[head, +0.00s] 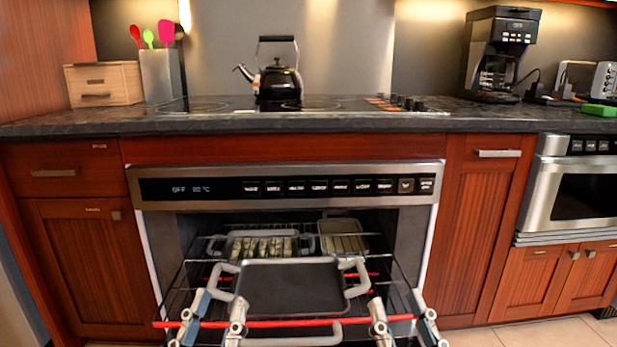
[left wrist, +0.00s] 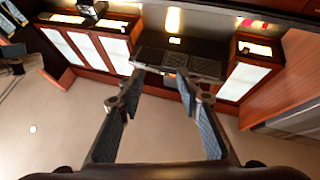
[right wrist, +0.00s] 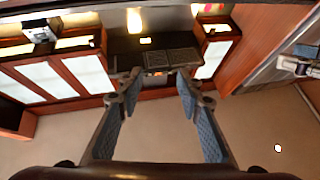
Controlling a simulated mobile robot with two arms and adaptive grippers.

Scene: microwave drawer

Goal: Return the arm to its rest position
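My left gripper (head: 212,318) is at the bottom of the head view, left of the dark tray (head: 290,288) and over the pulled-out oven rack. Its two fingers are spread and empty in the left wrist view (left wrist: 158,98). My right gripper (head: 403,318) is at the same height, right of the tray. Its fingers are also spread and empty in the right wrist view (right wrist: 158,98). Neither gripper holds anything. The arms behind the grippers are cut off by the frame's lower edge.
The oven (head: 290,188) is open, with a red-edged rack (head: 290,323) pulled out. Two filled trays sit deeper inside, one at left (head: 262,244) and one at right (head: 343,238). The counter (head: 320,123) above holds a kettle (head: 277,80) and coffee maker (head: 498,55). Floor shows at lower right.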

